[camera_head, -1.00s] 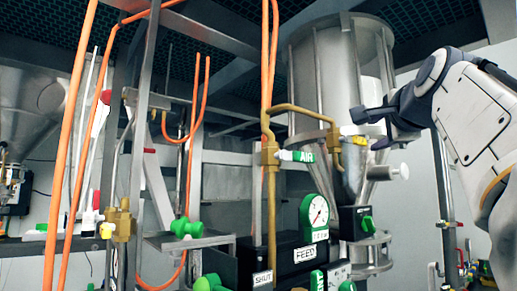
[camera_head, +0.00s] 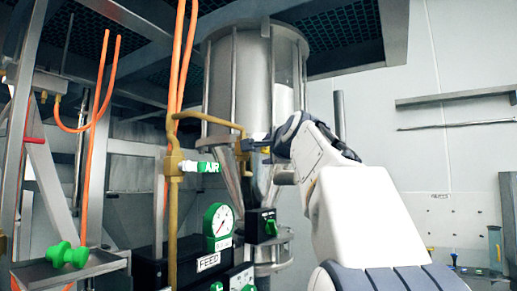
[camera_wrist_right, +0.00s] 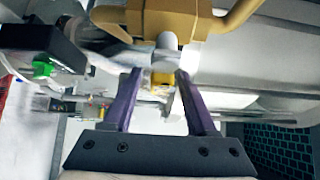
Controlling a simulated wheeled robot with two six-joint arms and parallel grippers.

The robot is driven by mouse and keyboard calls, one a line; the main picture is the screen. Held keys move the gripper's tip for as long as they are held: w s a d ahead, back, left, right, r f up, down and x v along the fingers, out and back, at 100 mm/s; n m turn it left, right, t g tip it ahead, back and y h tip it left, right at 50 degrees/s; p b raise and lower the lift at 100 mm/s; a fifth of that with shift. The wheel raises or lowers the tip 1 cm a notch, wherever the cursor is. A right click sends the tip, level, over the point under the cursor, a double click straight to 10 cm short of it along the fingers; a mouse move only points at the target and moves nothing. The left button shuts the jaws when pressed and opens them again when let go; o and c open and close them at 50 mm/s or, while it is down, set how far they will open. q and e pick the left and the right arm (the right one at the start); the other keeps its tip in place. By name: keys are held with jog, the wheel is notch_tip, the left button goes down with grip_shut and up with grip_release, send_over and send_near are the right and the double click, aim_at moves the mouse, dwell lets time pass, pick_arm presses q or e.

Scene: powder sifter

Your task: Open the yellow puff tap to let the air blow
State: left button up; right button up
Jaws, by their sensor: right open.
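The yellow puff tap (camera_head: 265,150) sits on the end of the brass pipe (camera_head: 213,119), against the lower part of the steel sifter hopper (camera_head: 234,75). Only a bit of its yellow shows in the head view, the rest being hidden by my right gripper (camera_head: 259,143). In the right wrist view the tap's small yellow part (camera_wrist_right: 162,78) shows between the two purple fingers of my right gripper (camera_wrist_right: 155,74). The fingers are open and stand on either side of it, with a gap visible. I cannot tell whether either finger touches it. My left gripper is not in view.
A green-handled AIR valve (camera_head: 208,167) stands left of the tap. Below are a green gauge (camera_head: 219,221), a FEED box (camera_head: 209,261) and a black switch box (camera_head: 262,226). Orange hoses (camera_head: 183,60) hang at the left.

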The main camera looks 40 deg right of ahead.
grip_shut()
jog(key=shift+f, duration=0.1)
dwell(1.2)
